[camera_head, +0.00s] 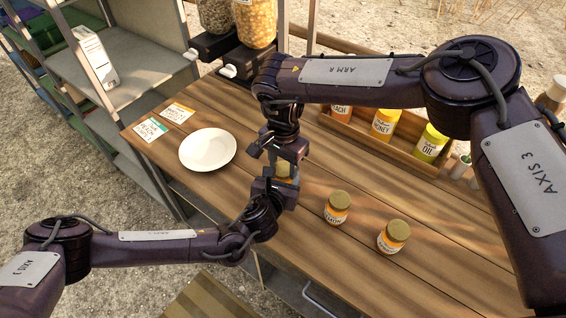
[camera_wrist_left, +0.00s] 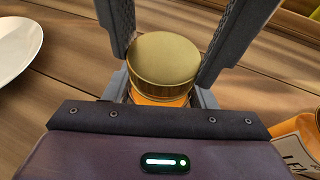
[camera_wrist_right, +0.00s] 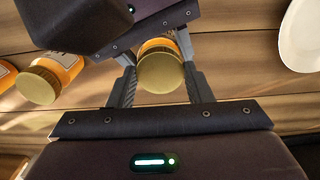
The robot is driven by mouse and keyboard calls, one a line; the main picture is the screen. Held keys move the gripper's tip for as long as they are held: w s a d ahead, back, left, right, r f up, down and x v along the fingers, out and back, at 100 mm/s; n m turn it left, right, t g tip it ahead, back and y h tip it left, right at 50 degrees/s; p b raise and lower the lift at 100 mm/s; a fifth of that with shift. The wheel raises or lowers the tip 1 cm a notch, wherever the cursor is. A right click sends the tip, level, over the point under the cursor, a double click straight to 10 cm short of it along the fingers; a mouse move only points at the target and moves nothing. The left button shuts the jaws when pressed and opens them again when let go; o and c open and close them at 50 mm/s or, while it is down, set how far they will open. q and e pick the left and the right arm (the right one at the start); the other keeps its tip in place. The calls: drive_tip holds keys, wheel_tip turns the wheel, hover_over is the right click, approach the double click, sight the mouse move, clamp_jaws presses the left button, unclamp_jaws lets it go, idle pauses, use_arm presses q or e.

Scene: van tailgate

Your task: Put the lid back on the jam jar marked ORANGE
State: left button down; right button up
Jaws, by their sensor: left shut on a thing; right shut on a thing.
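An orange jam jar (camera_wrist_left: 160,98) stands upright between my grippers, its label hidden. In the head view the arms mostly cover it. My left gripper (camera_head: 283,184) is shut on the jar low down. The gold lid (camera_wrist_left: 163,62) is directly over the jar's mouth, with no clear gap in the left wrist view; I cannot tell whether it is fully seated. My right gripper (camera_head: 286,153) comes from above and is shut on the lid, one finger on each side. The right wrist view also shows the lid (camera_wrist_right: 160,73) in line with the jar (camera_wrist_right: 158,45).
Two other gold-lidded jars, one marked LEMON (camera_head: 336,209) and one with an unclear label (camera_head: 393,237), stand to the right. A white plate (camera_head: 208,149) and label cards (camera_head: 151,130) lie left. A wooden box (camera_head: 362,133) of jars is behind.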

drive_tip(key=m, duration=0.6)
drive_tip(key=shift+a, duration=0.1)
drive_tip(key=shift+c, duration=0.4)
drive_tip(key=m, duration=0.4)
drive_tip(key=shift+w+m, duration=0.1)
drive_tip(key=shift+m, duration=0.3)
drive_tip(key=m, duration=0.4)
drive_tip(key=shift+m, duration=0.4)
drive_tip(key=m, duration=0.4)
drive_tip(key=shift+m, duration=0.3)
drive_tip(key=m, duration=0.4)
drive_tip(key=shift+m, duration=0.3)
drive_tip(key=m, duration=0.6)
drive_tip(key=shift+m, duration=0.3)
drive_tip(key=m, duration=1)
drive_tip(key=shift+m, duration=0.4)
